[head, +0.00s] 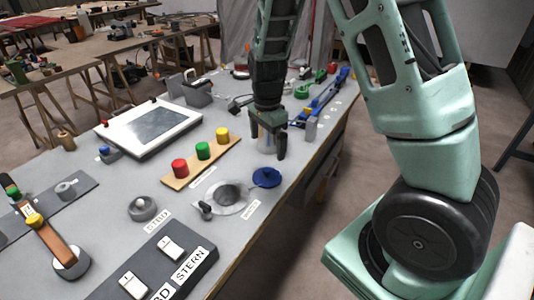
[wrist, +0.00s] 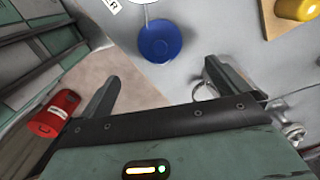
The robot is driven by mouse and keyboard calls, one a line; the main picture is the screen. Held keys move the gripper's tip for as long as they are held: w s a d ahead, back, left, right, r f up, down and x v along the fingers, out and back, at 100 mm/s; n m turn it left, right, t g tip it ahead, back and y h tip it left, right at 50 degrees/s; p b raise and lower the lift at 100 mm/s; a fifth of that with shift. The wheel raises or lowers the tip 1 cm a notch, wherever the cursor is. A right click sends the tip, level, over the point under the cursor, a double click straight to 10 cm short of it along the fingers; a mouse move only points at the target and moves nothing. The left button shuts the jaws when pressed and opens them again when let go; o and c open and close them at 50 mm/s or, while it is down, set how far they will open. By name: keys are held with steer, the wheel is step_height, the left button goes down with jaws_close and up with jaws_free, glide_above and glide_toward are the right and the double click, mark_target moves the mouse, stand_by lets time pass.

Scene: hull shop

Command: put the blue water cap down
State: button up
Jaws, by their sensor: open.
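The blue water cap (head: 267,177) lies on the grey bench top near the bench's right edge. It is just right of the round deck fitting (head: 230,195), which has a WATER label beside it. In the wrist view the round blue cap (wrist: 160,41) lies beyond the fingertips, clear of both. A thin pale line runs up from it there. My gripper (head: 271,148) is over the bench, behind the cap in the head view. In the wrist view its two fingers (wrist: 160,82) are wide apart with nothing between them.
A wooden strip (head: 201,163) with red, green and yellow caps stands left of my gripper. A dark switch panel (head: 190,262) is in front. Blue and green tools (head: 322,95) lie behind. A red cylinder (wrist: 55,113) shows past the bench edge in the wrist view.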

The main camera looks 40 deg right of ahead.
steer(key=s+a+r+n, duration=0.2)
steer(key=a+n, duration=0.1)
steer(key=a, duration=0.2)
steer(key=s+a+r+n+y, duration=0.1)
steer(key=s+a+r+n, duration=0.15)
steer(key=a+n, duration=0.2)
steer(key=s+a+r+n, duration=0.1)
steer(key=s+a+n, duration=0.2)
steer(key=a, duration=0.3)
steer(key=s+a+r+n, duration=0.2)
steer(key=s+a+n, duration=0.2)
steer(key=s+n, duration=0.4)
steer(key=s+a+r+n, duration=0.2)
steer(key=s+a+n, duration=0.3)
steer(key=s+n, duration=0.3)
steer(key=shift+s, duration=0.4)
